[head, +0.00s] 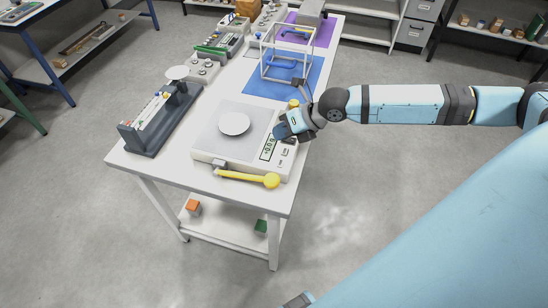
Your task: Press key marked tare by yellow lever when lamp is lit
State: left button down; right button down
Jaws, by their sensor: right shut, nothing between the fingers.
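A white scale (207,157) stands at the near end of the white table, with a round pale pan (234,124) on its grey plate. A yellow lever (248,178) with a round knob lies along its front edge. A display (268,147) with dark digits is on its right side. Small keys (285,152) sit beside the display; their markings are too small to read. My right gripper (283,131) is shut and empty, over the far end of the key strip, partly hiding it. I cannot tell whether it touches a key. I cannot make out a lit lamp.
A grey balance (150,135) stands left of the scale. A wire-frame box (290,55) stands on a blue mat (258,85) behind it. A yellow knob (293,103) shows just behind my right gripper. Boxes with dials (202,69) stand along the far left edge.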

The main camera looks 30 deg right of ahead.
aim_at(282, 161)
pick_arm(q)
jog(key=shift+w+a, duration=0.1)
jog(key=shift+a, duration=0.2)
pick_arm(e)
jog(key=shift+d+r, duration=0.1)
pick_arm(q)
jog(key=shift+d, duration=0.15)
